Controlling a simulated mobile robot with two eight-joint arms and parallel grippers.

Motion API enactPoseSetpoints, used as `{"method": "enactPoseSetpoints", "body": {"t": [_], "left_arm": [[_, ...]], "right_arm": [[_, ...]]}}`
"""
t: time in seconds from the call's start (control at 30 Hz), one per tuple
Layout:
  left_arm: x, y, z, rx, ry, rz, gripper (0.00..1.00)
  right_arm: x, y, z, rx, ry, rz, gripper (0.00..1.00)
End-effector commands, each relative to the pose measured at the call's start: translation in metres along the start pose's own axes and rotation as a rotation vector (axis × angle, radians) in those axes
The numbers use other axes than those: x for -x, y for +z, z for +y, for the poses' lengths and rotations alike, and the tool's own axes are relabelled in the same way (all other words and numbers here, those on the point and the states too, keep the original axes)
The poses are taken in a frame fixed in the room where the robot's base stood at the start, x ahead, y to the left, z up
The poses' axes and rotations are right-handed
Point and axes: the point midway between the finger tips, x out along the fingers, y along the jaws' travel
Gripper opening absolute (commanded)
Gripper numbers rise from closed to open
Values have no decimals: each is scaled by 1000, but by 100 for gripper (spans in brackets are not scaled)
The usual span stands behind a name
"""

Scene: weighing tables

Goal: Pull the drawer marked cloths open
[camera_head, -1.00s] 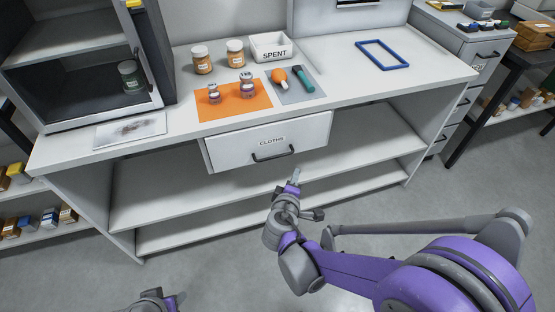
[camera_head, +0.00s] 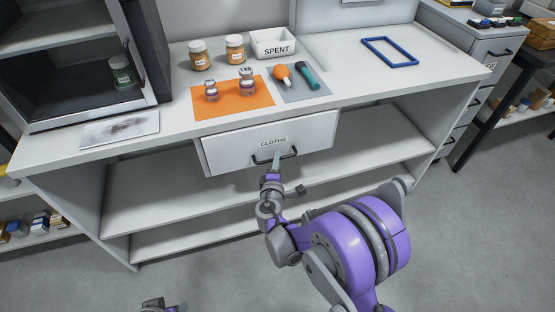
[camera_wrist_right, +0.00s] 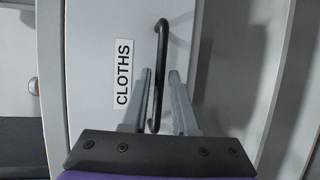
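The white drawer marked CLOTHS (camera_head: 225,153) sits under the worktop's front edge. It also shows in the right wrist view (camera_wrist_right: 92,45), with its label beside the handle. Its dark bar handle (camera_head: 262,160) stands out from the front, and in the wrist view the handle (camera_wrist_right: 161,50) runs between my fingers. My right gripper (camera_head: 276,157) is at the handle. In the wrist view the right gripper (camera_wrist_right: 163,78) is open, one finger on each side of the bar, with gaps showing. My left gripper (camera_head: 160,304) shows only partly at the bottom edge; its fingers are unclear.
Open shelves (camera_head: 370,140) lie below. The floor in front is clear.

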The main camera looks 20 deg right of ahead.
Motion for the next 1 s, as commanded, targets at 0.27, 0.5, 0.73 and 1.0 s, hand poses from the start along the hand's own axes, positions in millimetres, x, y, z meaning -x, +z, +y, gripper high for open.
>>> {"method": "enactPoseSetpoints", "body": {"t": [0.27,0.5,0.73,1.0], "left_arm": [[-2,0,0,0,0,-1,50],[-2,0,0,0,0,-1,50],[-2,0,0,0,0,-1,50],[-2,0,0,0,0,-1,50]], "right_arm": [[-15,0,0,-1,0,1,27],[-15,0,0,-1,0,0,18],[-14,0,0,-1,0,0,0],[-14,0,0,-1,0,0,0]]}}
